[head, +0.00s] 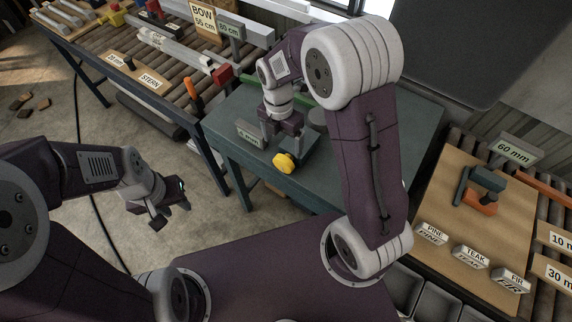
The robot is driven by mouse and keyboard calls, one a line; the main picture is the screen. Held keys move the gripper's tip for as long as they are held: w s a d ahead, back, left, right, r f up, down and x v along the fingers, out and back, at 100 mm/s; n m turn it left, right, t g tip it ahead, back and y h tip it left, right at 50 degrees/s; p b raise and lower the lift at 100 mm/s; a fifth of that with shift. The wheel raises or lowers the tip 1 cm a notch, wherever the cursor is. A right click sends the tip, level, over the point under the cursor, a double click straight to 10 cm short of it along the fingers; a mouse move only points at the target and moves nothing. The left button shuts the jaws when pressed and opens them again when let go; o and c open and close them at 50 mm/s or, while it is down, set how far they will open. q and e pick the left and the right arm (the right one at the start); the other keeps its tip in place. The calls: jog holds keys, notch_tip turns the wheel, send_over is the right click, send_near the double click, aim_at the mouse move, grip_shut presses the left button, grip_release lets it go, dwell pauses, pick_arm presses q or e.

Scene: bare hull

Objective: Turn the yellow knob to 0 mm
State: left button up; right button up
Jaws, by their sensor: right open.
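The yellow knob (285,162) sits at the front of a dark device on the teal table (340,185). A small grey sign (249,135) left of it shows a reading in mm; its digit is too small to read surely. My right gripper (284,142) points down, open, just above and behind the knob. Its fingers look apart from the knob, though I cannot tell the exact gap. The device is partly hidden by the gripper. My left gripper (170,213) hangs over the floor at left, open and empty, far from the knob.
A roller bench (150,75) with labelled stock stands at the back left. A wooden board (490,225) at right holds a plane-like tool (480,200) and PINE, TEAK and FIR blocks (470,257). A round grey thing (318,119) stands behind the gripper. The table's front is clear.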

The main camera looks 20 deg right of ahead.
aim_at(284, 156)
jog(key=f, duration=0.9)
jog(key=shift+s+d, duration=0.15)
jog(key=shift+d, duration=0.1)
jog(key=shift+s+r, duration=0.1)
